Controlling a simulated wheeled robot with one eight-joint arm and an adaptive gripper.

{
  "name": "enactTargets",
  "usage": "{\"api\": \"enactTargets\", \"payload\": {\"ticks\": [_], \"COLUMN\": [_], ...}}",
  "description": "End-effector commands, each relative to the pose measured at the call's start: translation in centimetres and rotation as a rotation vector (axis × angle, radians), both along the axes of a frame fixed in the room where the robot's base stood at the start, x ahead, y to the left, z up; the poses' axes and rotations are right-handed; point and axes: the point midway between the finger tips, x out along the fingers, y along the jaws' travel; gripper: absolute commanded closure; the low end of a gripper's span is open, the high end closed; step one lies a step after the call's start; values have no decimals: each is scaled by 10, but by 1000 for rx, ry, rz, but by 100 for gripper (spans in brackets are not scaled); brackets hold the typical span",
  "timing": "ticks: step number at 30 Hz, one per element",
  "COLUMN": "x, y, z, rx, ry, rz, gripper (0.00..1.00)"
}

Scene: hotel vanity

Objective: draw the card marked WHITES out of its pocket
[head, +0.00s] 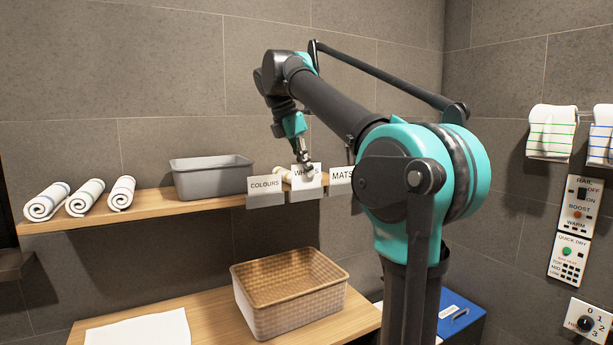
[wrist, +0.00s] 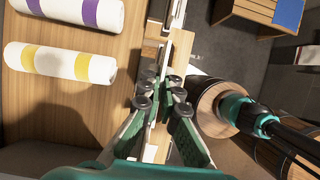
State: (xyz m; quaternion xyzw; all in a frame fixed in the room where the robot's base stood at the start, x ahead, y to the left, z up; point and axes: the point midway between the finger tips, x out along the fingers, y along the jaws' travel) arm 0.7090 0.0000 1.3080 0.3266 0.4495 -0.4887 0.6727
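The white card marked WHITES (head: 300,182) stands upright in the middle grey pocket (head: 306,196) on the shelf's front edge. My gripper (head: 306,165) is at the card's top edge and covers part of its lettering. In the wrist view, my gripper's fingers (wrist: 161,80) stand on either side of a thin pale strip at the shelf edge, with a narrow gap between them. The strip looks like the card seen edge-on; contact with it cannot be made out. The COLOURS card (head: 265,184) is to the left and the MATS card (head: 342,175) to the right, partly behind my arm.
The wooden shelf (head: 150,208) holds a grey bin (head: 210,182) and several rolled towels (head: 84,198). Striped towel rolls (wrist: 62,64) lie beside my gripper. Below are a wicker basket (head: 285,315) and a wooden counter (head: 210,305). Control panels (head: 570,250) are on the right wall.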

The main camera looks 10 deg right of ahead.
Motion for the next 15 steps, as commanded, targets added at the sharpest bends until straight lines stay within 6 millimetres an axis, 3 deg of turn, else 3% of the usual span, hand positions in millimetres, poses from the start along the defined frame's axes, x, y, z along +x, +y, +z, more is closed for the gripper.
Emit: {"api": "enactTargets", "payload": {"ticks": [15], "x": [0], "y": [0], "z": [72], "rx": [0], "ry": [0], "rz": [0], "gripper": [100]}}
